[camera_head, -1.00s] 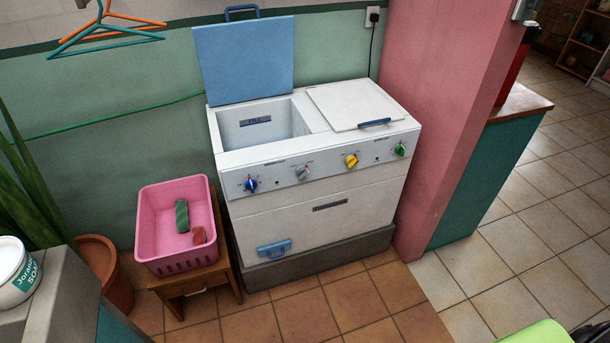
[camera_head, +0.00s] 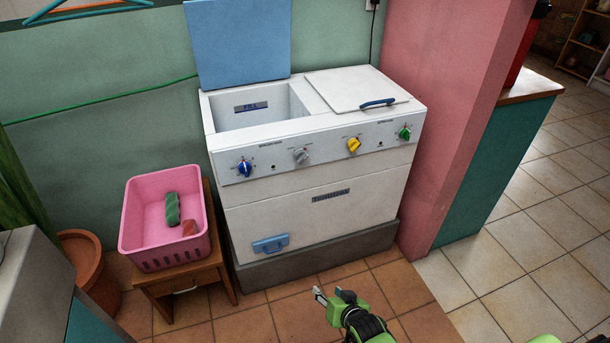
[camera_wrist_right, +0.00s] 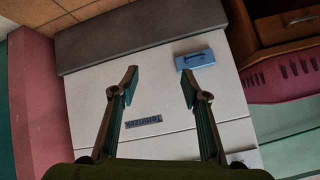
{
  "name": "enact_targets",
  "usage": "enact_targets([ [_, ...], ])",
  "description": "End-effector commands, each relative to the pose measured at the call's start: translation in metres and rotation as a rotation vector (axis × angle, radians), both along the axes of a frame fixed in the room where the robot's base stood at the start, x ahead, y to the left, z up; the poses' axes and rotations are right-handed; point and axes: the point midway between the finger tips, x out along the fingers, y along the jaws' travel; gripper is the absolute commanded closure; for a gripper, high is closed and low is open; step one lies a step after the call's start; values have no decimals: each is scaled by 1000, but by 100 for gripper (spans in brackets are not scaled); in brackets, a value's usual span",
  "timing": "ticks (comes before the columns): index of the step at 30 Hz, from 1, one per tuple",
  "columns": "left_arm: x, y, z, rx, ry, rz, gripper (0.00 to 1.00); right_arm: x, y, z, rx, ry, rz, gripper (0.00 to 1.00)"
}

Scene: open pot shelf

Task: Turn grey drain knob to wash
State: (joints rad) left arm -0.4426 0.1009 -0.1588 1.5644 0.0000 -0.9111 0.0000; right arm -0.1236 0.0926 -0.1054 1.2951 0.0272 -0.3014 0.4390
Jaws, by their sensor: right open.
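The grey drain knob (camera_head: 301,156) is on the front control panel of the white twin-tub washer (camera_head: 270,212), second from the left. It sits between a blue knob (camera_head: 244,168) and a yellow knob (camera_head: 353,145); a green knob (camera_head: 404,133) is at the far right. My right gripper (camera_head: 328,296) is low in front of the washer, well below the knobs and touching nothing. In the right wrist view its fingers (camera_wrist_right: 158,85) are apart and empty, facing the washer's lower front. The grey knob's marks are too small to read. My left gripper is out of view.
The washer's blue lid (camera_head: 238,45) stands open on the left; the white right lid (camera_head: 355,92) is shut. A pink basket (camera_head: 140,255) sits on a small wooden stool (camera_head: 222,273) left of the washer. A pink pillar (camera_head: 436,110) is close on the right. The floor in front is clear.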

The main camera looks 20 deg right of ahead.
Motion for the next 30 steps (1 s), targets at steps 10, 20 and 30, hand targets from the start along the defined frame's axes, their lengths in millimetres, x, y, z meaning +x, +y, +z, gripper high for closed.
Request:
enact_targets([
  [10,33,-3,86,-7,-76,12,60,125,-9,190,282,-472,-148,58],
  [20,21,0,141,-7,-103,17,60,134,-15,295,429,-676,-172,58],
  [30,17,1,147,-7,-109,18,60,177,-14,298,432,-682,-171,58],
])
